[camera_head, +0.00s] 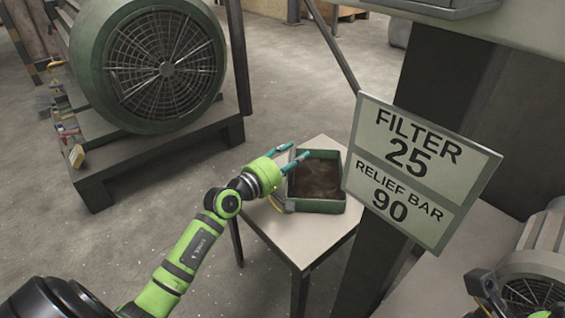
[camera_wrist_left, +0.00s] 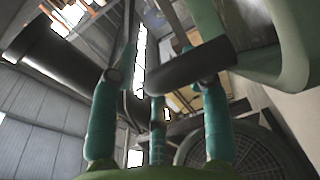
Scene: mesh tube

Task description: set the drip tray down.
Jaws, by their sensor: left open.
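The drip tray (camera_head: 322,206) is a shallow green box with a brown, dirty inside. It sits on a small pale table (camera_head: 262,222). My left gripper (camera_head: 299,150) is open at the tray's far left corner, its teal fingers overlapping the rim in the picture. In the left wrist view, the spread teal fingers (camera_wrist_left: 160,90) hold nothing. A dark rounded bar (camera_wrist_left: 190,66) and a smooth green part (camera_wrist_left: 292,40) are close to the right finger there; whether these belong to the tray, and whether they touch, I cannot tell.
A sign reading FILTER 25, RELIEF BAR 90 (camera_head: 421,172) hangs on a dark post right of the tray. A large green fan-cooled motor (camera_head: 166,68) stands at the left. Another motor (camera_head: 530,290) is at lower right. The table's front is clear.

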